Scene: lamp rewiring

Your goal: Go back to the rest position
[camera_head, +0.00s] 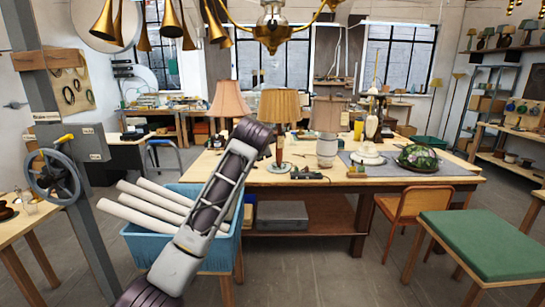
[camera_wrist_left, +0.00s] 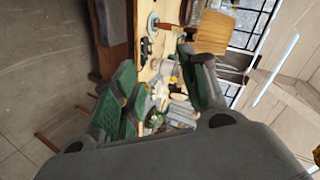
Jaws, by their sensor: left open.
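My left arm (camera_head: 205,205) rises from the bottom of the head view, slanting up and right over the blue bin toward the workbench. Its gripper fingers cannot be made out there. In the left wrist view my left gripper (camera_wrist_left: 163,88) is open, with its green-padded fingers spread apart. No object is held between them; the bench and its items show behind the gap. My right arm and gripper are not in view.
The workbench (camera_head: 440,175) carries several shaded lamps, including a yellow-shaded lamp (camera_head: 278,105), and a green stained-glass shade (camera_head: 418,156). The blue bin (camera_head: 205,262) holds white rolls. A chair (camera_head: 402,206) and a green-topped table (camera_head: 485,245) stand right. Brass horn shapes (camera_head: 170,20) hang above.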

